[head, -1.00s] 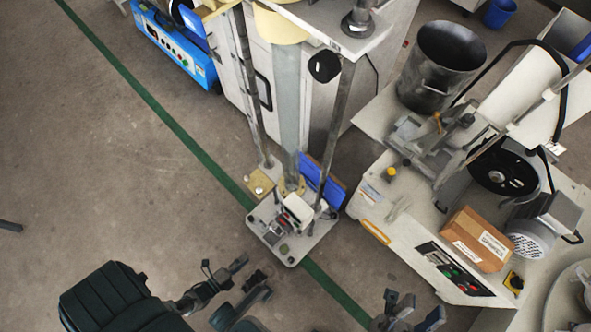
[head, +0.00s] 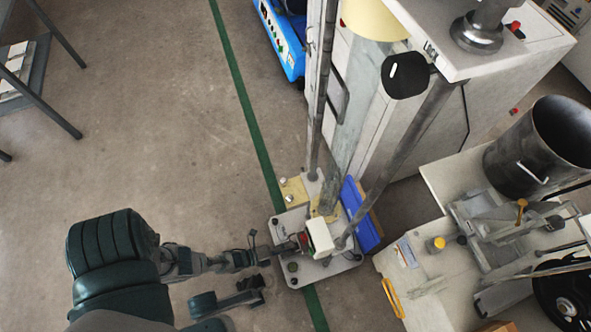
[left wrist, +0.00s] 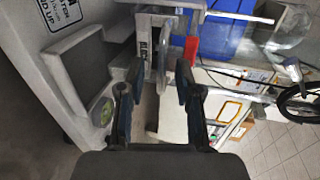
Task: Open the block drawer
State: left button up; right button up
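No part is plainly recognisable as the block drawer. A tall test stand has a base plate (head: 345,262) on the floor, with a small white block-like part (head: 319,236) and a small red part on it. My left gripper (head: 268,255) is at the left edge of this base plate in the head view; touching or apart cannot be told. A grey housing with a labelled upright part (left wrist: 144,50) stands beyond the fingertips. My right gripper is not in view.
A blue panel (head: 362,212) leans beside the base plate. A white bench (head: 408,258) with a metal pot (head: 535,150) stands at the right, and a large cabinet (head: 425,125) behind. Floor at the left is clear up to a dark table frame (head: 55,100).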

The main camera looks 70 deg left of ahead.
pick_arm(q)
jog(key=shift+x, duration=0.85)
grip_shut()
jog(key=shift+s, duration=0.15)
jog(key=d+f+v, duration=0.1)
jog(key=f+v, duration=0.1)
jog(key=v, duration=0.9)
jog(key=shift+s+a+f, duration=0.2)
jog(key=shift+s+a, duration=0.1)
jog(key=shift+a, duration=0.15)
grip_release()
jog(key=shift+w, duration=0.1)
